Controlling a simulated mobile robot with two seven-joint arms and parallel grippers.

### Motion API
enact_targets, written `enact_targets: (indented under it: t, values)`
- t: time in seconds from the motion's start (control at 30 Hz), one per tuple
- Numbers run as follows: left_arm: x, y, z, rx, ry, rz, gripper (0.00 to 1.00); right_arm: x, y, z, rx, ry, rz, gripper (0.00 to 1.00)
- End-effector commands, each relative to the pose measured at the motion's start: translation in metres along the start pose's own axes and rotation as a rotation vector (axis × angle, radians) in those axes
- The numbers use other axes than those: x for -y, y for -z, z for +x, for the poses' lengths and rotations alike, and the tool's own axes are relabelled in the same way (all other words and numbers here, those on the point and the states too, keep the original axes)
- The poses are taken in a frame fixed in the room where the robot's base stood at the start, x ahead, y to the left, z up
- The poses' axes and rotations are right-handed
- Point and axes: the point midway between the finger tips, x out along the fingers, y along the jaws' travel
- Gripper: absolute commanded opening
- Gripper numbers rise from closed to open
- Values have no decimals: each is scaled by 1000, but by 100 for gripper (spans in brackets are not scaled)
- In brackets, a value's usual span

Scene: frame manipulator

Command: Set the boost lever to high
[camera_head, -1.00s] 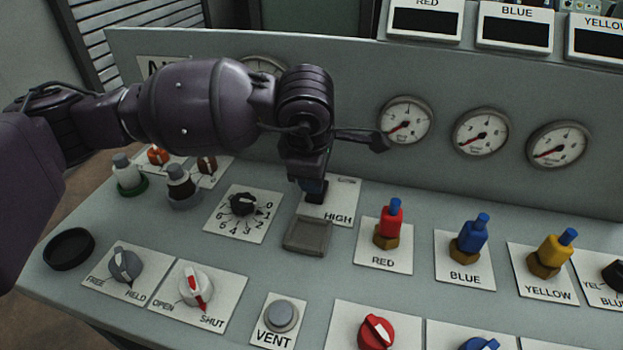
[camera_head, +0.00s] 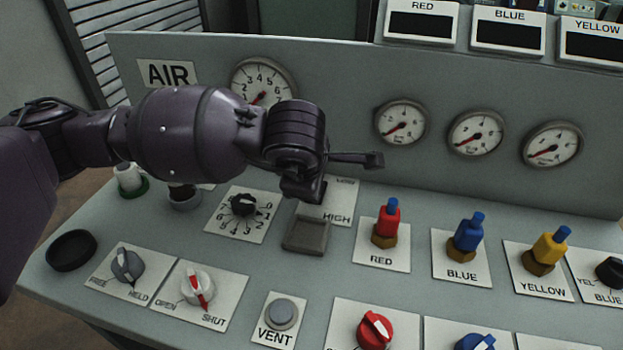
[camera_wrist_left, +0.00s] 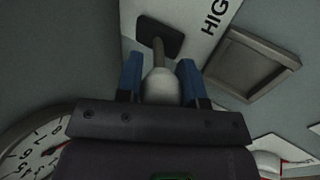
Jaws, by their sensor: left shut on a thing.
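The boost lever shows in the left wrist view as a pale rounded knob (camera_wrist_left: 160,86) on a thin stem that rises from a dark slot (camera_wrist_left: 160,38). My left gripper (camera_wrist_left: 160,80) has a blue finger on each side of the knob and is shut on it. In the head view my left gripper (camera_head: 301,197) is low over the panel, and its wrist hides the lever. The white lever plate (camera_head: 345,203) reads LOW at its far end and HIGH at its near end. I cannot tell the lever's exact setting. My right gripper is not in view.
A square grey raised frame (camera_head: 306,235) lies just in front of the lever plate. A numbered dial (camera_head: 243,205) is to its left, and the red valve (camera_head: 386,223) to its right. The upright gauge panel (camera_head: 345,105) stands behind my wrist.

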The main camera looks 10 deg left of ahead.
Motion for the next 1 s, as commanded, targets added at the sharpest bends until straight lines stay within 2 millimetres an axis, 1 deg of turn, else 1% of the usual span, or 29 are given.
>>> enact_targets:
  t: [0.03,0.17,0.43,0.53,0.67,0.8,1.0]
  values:
    - [2,0,1,0,7,2,40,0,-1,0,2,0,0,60]
    - [2,0,1,0,6,1,60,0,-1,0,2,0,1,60]
    - [1,0,0,0,4,1,60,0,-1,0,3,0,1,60]
    - [0,0,-5,0,2,0,60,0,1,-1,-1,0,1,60]
    - [-1,0,-22,0,-3,0,60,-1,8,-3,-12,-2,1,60]
    - [-2,0,-49,0,-4,1,60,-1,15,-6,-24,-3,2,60]
    - [-1,0,-83,1,-2,2,60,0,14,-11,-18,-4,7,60]
